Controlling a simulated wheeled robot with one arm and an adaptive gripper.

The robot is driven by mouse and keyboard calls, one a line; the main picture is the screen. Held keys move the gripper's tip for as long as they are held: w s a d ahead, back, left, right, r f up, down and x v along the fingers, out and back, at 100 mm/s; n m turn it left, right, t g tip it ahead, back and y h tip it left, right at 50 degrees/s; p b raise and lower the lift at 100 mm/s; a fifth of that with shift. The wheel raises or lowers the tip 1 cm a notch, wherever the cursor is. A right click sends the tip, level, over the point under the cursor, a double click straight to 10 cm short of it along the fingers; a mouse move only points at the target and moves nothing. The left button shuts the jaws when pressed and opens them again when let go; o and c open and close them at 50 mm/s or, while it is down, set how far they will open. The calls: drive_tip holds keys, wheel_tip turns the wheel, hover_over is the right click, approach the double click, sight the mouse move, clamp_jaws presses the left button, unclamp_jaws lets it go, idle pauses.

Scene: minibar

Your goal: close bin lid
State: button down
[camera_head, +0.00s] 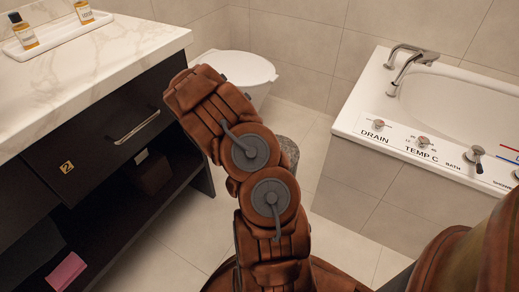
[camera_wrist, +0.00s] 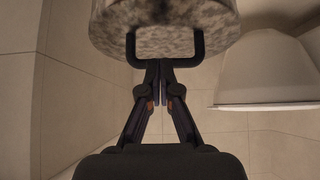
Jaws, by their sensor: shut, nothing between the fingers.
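The bin (camera_head: 287,150) is a grey speckled round shape, mostly hidden behind my brown arm in the head view. In the wrist view its grey speckled surface (camera_wrist: 165,25) fills the top middle, with a dark U-shaped bar (camera_wrist: 185,61) on it. I cannot tell from these frames whether the lid is up or down. My gripper (camera_wrist: 163,75) is shut and empty. Its fingertips are at or very close to the bar; I cannot tell whether they touch it. In the head view the gripper is hidden behind the arm.
A white toilet (camera_head: 238,70) stands behind. A dark cabinet (camera_head: 105,135) with a marble top (camera_head: 80,70) is on the left, with open shelves holding a pink item (camera_head: 66,272). A bathtub (camera_head: 440,100) with a tiled side is on the right.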

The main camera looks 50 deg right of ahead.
drive_tip(key=shift+s+a+f, duration=0.1)
drive_tip(key=shift+a+f, duration=0.05)
drive_tip(key=shift+f, duration=0.35)
drive_tip(key=shift+a+f, duration=0.1)
drive_tip(key=shift+r, duration=0.55)
drive_tip(key=a+r+p, duration=0.2)
drive_tip(key=a+r, duration=0.1)
drive_tip(key=a, duration=0.7)
drive_tip(key=shift+s+a+r+p, duration=0.3)
drive_tip(key=shift+s+p, duration=0.1)
drive_tip(key=shift+s, duration=0.05)
